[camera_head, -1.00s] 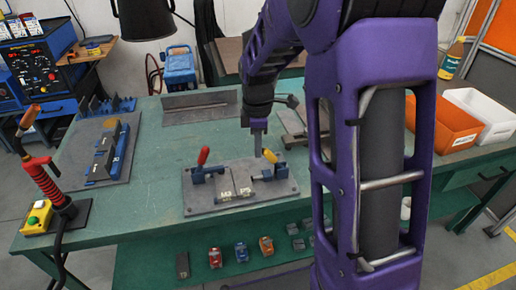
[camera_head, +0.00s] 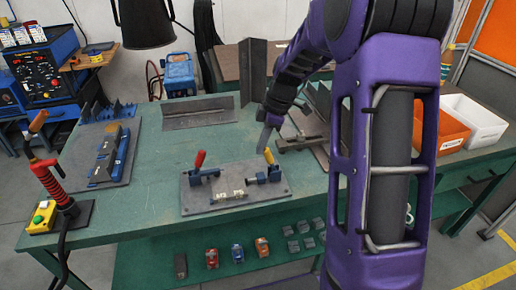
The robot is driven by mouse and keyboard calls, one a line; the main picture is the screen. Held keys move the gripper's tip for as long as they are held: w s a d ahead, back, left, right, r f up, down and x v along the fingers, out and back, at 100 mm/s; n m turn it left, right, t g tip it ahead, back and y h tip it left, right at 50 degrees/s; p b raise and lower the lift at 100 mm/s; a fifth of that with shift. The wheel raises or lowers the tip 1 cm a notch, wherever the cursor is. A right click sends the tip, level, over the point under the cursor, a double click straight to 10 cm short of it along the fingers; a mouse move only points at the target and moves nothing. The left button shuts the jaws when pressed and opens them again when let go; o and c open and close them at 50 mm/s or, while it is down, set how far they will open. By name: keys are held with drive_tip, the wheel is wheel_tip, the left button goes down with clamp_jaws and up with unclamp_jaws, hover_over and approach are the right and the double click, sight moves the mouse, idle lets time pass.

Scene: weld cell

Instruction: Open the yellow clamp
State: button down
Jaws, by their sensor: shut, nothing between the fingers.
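The yellow clamp (camera_head: 269,156) stands on the right of a grey fixture plate (camera_head: 215,205); its yellow handle points up and leans slightly left. A matching red-handled clamp (camera_head: 199,160) stands on the plate's left, handle up. Small light metal pieces (camera_head: 230,194) lie between the two clamps. My gripper (camera_head: 262,149) is shut and empty, pointing down right beside the yellow handle, at its upper left. I cannot tell whether it touches the handle. The clamp's contact with the pieces is too small to tell.
A blue fixture (camera_head: 108,158) on a plate is at the left of the green table (camera_head: 150,200). A torch (camera_head: 48,180) on a stand is at the front left. Orange (camera_head: 440,130) and white bins (camera_head: 475,120) are at the right. A dark lamp hangs above (camera_head: 145,22).

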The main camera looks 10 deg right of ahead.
drive_tip(key=d+y+b, duration=0.3)
drive_tip(key=d+y, duration=0.4)
drive_tip(key=d, duration=0.1)
drive_tip(key=shift+d, duration=0.35)
drive_tip(key=shift+f, duration=0.15)
idle(0.4)
